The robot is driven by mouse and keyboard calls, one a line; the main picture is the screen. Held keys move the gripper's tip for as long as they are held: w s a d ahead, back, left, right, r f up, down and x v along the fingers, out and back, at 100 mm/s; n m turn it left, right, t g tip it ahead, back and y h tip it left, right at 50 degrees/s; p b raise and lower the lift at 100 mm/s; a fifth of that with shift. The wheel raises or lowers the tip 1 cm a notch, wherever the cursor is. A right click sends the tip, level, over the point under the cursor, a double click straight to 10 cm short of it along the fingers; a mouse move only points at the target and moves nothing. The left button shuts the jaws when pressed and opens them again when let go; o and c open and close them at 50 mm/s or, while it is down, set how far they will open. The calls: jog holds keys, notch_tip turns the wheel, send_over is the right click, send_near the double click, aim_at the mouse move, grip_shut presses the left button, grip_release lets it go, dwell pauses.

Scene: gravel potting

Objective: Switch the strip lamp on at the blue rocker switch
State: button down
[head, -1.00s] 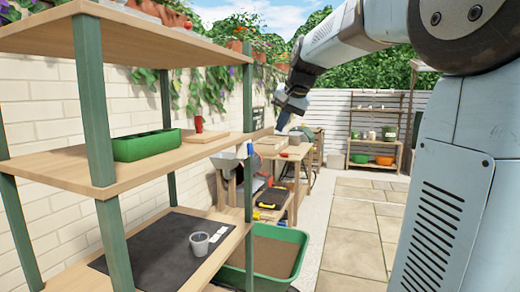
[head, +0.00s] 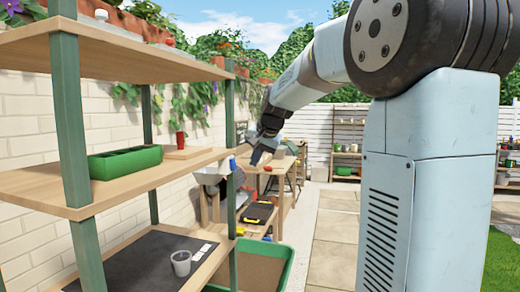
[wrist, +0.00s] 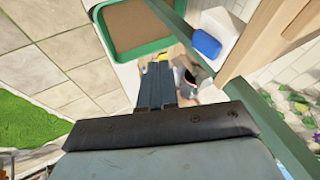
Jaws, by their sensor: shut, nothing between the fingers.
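The blue rocker switch (wrist: 206,43) sits on a white housing (wrist: 218,28) beside the wooden shelf edge in the wrist view. In the head view a small blue patch (head: 233,163) at the shelf's right green post appears to be the same switch. My gripper (head: 256,162) is shut and empty, just right of that post in the head view. In the wrist view its closed fingers (wrist: 157,68) lie left of and below the switch, apart from it. I cannot make out the strip lamp or whether it is lit.
The shelf unit (head: 150,180) holds a green planter (head: 125,163), a red cup (head: 180,140) and a grey pot (head: 181,263). A green-rimmed soil tray (head: 285,265) stands on the ground beside it. A workbench (head: 280,165) stands behind. The paving (head: 335,230) at right is open.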

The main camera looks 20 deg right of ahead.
aim_at(233, 165)
jog(key=shift+w+a+f, duration=0.55)
jog(key=shift+w+a, duration=0.25)
jog(key=shift+a, duration=0.1)
jog(key=shift+w+a+f, duration=0.55)
jog(key=shift+w+a, duration=0.25)
jog(key=shift+a, duration=0.05)
